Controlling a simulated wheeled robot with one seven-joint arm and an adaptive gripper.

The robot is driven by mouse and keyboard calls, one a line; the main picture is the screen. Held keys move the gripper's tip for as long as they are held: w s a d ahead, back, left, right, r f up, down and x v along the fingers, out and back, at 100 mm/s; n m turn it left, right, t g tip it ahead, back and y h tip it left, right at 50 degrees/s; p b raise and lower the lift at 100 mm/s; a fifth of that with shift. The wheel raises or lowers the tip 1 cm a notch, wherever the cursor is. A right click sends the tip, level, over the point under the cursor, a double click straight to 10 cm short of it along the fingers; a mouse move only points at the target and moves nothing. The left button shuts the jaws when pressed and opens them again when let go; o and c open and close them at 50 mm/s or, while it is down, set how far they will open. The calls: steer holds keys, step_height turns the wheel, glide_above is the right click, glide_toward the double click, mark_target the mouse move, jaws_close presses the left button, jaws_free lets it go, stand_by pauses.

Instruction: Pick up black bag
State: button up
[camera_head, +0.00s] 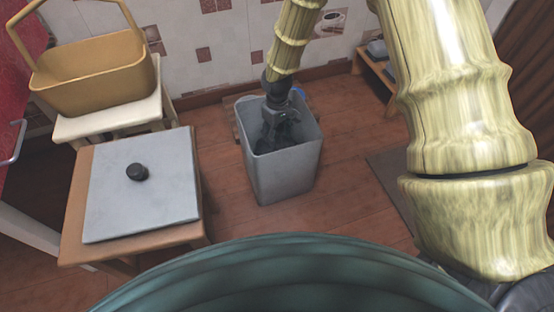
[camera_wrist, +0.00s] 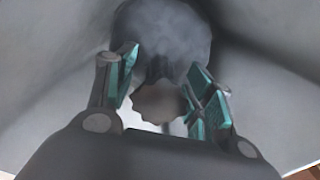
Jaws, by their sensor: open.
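My gripper (camera_head: 277,130) reaches down into a grey bin (camera_head: 285,180) on the floor. In the wrist view my gripper (camera_wrist: 165,95) is open, with its teal-padded fingers apart. A dark, rounded, crumpled thing (camera_wrist: 165,35), which may be the black bag, lies in the bin just beyond the fingertips. A brownish lump (camera_wrist: 158,103) shows between the fingers; I cannot tell whether it touches them. In the head view the gripper and the dark contents blend together, so the bag's outline is hard to make out there.
The bin's walls stand close around my gripper. At left, a small dark round object (camera_head: 137,172) sits on a grey slab (camera_head: 105,215) on a wooden stool. A tan basket (camera_head: 95,85) stands on a pale stool behind it. A low wooden shelf (camera_head: 375,72) is behind right.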

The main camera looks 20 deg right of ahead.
jaws_close()
stand_by(0.4)
